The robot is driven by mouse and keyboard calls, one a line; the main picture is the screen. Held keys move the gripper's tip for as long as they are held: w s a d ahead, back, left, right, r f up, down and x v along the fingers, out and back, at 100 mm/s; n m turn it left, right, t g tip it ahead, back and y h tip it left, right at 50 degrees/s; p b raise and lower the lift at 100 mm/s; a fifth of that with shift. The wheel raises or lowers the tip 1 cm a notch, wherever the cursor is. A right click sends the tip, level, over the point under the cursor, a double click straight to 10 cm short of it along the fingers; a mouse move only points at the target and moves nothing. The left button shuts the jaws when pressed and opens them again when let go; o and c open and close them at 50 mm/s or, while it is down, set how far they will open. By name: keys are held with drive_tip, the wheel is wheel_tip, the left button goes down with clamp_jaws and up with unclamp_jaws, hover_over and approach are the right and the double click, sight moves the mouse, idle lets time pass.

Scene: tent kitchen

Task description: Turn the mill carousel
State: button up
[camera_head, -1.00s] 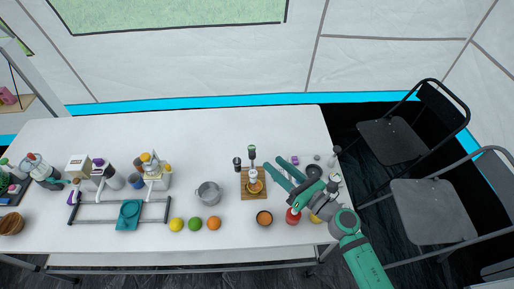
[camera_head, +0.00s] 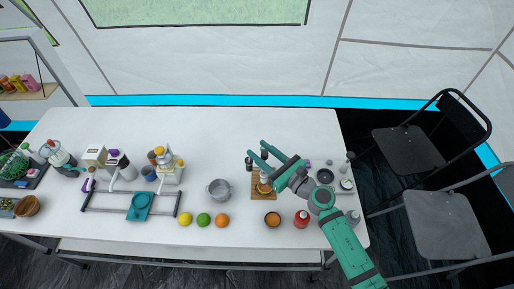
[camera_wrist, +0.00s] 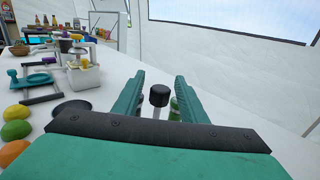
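A wooden board (camera_head: 256,197) near the middle right of the table carries a small stand with a pale body (camera_head: 264,178) and dark-topped upright parts; I take this to be the mill carousel. My gripper (camera_head: 263,156) reaches over it from the right, fingers apart. In the wrist view, a black knob (camera_wrist: 159,95) on a pale stem stands between the two green fingers (camera_wrist: 158,98), with a gap on each side. The board and lower stand are hidden in the wrist view.
A dark mill (camera_head: 249,164) stands just left of the board. The table's back strip is clear. Chairs (camera_head: 408,150) stand to the right.

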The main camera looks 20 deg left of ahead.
drive_tip(key=shift+x, duration=1.1)
clamp_jaws()
